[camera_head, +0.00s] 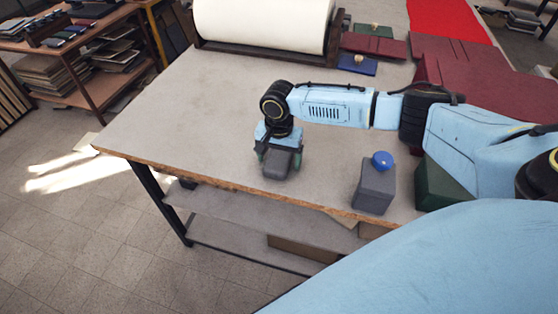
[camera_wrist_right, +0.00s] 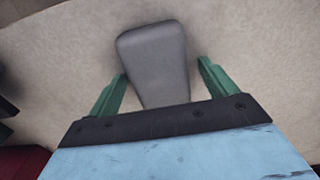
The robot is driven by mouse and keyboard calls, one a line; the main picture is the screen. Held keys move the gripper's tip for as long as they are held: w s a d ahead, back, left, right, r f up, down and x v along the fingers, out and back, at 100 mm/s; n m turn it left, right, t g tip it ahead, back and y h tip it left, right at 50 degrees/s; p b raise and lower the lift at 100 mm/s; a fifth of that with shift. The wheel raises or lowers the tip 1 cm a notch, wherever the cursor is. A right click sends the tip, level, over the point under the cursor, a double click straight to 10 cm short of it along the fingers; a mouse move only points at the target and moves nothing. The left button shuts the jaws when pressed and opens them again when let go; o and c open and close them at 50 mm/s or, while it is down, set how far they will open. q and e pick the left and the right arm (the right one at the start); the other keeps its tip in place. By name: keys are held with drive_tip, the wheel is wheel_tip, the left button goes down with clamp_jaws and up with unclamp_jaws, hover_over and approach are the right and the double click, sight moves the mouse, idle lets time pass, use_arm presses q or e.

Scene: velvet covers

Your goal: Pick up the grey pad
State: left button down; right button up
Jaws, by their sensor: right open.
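The grey pad (camera_head: 279,166) is a small rounded block on the table, near its front edge. My right gripper (camera_head: 276,158) is directly above it, pointing down, and hides part of its top in the head view. In the right wrist view the grey pad (camera_wrist_right: 156,60) lies between the two green fingers of my right gripper (camera_wrist_right: 158,92), which are open on either side of it. A gap shows beside the right finger; whether the left finger touches the pad I cannot tell. My left gripper is not in view.
A grey box with a blue knob (camera_head: 375,187) stands right of the pad, by the table's (camera_head: 180,115) front edge. A white roll (camera_head: 265,22) lies at the back. Dark red covers (camera_head: 480,75) fill the right side. The table's left part is clear.

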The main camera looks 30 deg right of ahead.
sight(279, 157)
drive_tip(key=c, duration=1.1)
wheel_tip(279, 157, up, 10)
drive_tip(key=shift+r+p, duration=0.1)
drive_tip(key=shift+p, duration=0.25)
drive_tip(key=o, duration=0.5)
drive_tip(key=shift+c, duration=0.2)
drive_tip(key=c, duration=0.3)
drive_tip(key=shift+c, duration=0.2)
